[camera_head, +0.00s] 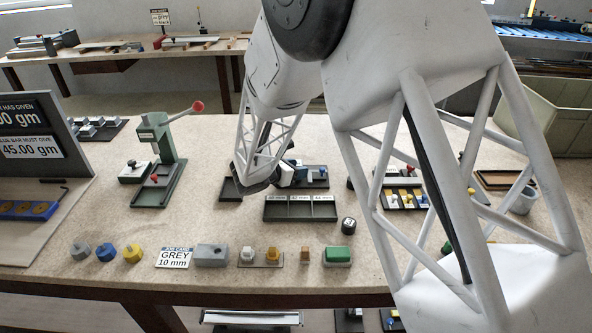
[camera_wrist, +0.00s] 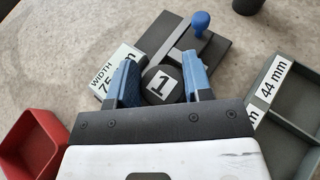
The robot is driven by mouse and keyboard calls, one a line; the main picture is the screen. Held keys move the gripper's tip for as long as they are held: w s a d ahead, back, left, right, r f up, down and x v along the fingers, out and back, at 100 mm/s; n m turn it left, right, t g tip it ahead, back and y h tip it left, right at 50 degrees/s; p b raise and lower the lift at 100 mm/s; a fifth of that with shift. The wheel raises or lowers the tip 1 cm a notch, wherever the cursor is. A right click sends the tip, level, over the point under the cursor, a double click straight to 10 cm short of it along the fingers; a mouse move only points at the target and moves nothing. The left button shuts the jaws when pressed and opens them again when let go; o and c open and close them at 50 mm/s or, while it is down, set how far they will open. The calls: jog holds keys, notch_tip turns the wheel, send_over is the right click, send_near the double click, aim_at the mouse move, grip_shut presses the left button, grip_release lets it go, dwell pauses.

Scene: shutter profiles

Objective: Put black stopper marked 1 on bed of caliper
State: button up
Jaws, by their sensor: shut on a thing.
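The black stopper marked 1 (camera_wrist: 163,86) is between the blue fingers of my gripper (camera_wrist: 160,66) in the wrist view, its white label facing the camera. My gripper is shut on it. The caliper (camera_wrist: 207,50) lies just beyond the fingers, with a dark flat bed, a blue knob (camera_wrist: 200,22) and a white WIDTH label (camera_wrist: 118,68). The stopper overlaps the near part of the caliper in the picture; I cannot tell if they touch. In the head view the caliper (camera_head: 314,183) is partly hidden by my arm, and the stopper cannot be made out.
A dark green tray with mm-labelled compartments (camera_head: 300,217) stands in front of the caliper. A red open bin (camera_wrist: 62,128) is at the wrist view's lower left. Another black labelled piece (camera_head: 348,225) stands right of the tray. A green press (camera_head: 160,150) is at left.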

jog(key=shift+f, duration=0.2)
jog(key=o, duration=0.6)
jog(key=shift+f, duration=0.1)
jog(key=shift+r, duration=0.2)
jog(key=shift+v, duration=6.05)
jog(key=shift+f, duration=0.1)
